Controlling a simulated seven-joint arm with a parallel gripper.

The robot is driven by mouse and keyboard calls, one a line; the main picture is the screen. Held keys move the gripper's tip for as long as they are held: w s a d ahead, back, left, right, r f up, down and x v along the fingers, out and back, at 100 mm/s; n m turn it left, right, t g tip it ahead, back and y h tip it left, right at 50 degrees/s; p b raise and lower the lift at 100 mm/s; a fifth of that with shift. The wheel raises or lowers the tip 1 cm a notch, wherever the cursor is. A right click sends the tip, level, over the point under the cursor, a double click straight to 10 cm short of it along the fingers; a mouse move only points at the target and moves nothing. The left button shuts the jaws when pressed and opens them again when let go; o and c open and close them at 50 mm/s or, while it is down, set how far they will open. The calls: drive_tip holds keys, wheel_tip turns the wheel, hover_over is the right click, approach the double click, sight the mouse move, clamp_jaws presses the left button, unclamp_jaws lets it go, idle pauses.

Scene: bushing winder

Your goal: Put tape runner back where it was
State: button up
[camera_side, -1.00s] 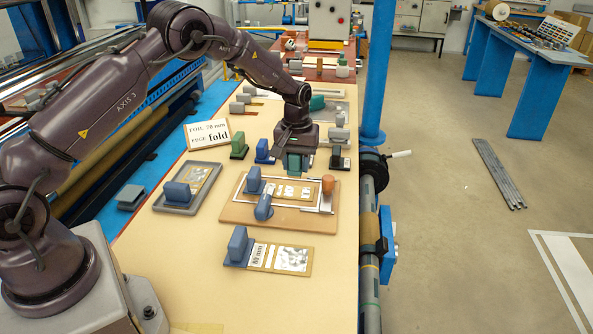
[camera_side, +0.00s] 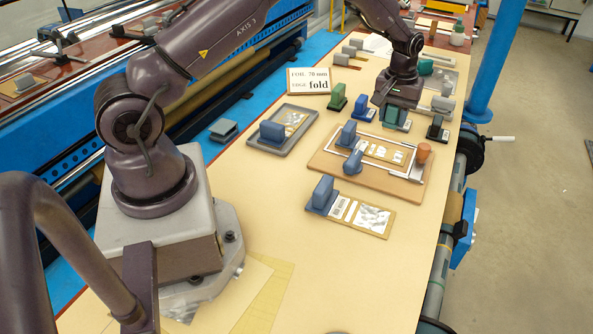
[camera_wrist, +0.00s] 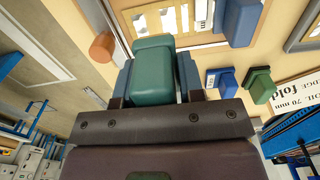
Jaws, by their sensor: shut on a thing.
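My gripper (camera_side: 396,112) is shut on a teal block (camera_side: 394,120), which I take for the tape runner. In the side view it is just behind the far edge of the wooden board (camera_side: 336,166), between a blue block (camera_side: 364,110) and a black block (camera_side: 437,130). The wrist view shows the teal block (camera_wrist: 153,70) between both fingers of my gripper (camera_wrist: 155,78). Its underside is hidden, so I cannot tell whether it touches the table.
The board carries blue-handled pieces and an orange-brown knob (camera_side: 423,152). A green block (camera_side: 337,98) and a sign (camera_side: 309,81) stand to the left. A grey tray (camera_side: 286,146) and a foil sample plate (camera_side: 372,219) lie nearer. The front table is mostly clear.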

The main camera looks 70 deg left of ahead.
drive_tip(key=s+a+r+n, duration=0.1)
drive_tip(key=s+a+r, duration=0.1)
drive_tip(key=s+a, duration=0.15)
hover_over(275, 180)
drive_tip(key=shift+m, duration=0.4)
wheel_tip(275, 180, down, 8)
drive_tip(key=shift+r, duration=0.25)
drive_tip(key=shift+f, duration=2.3)
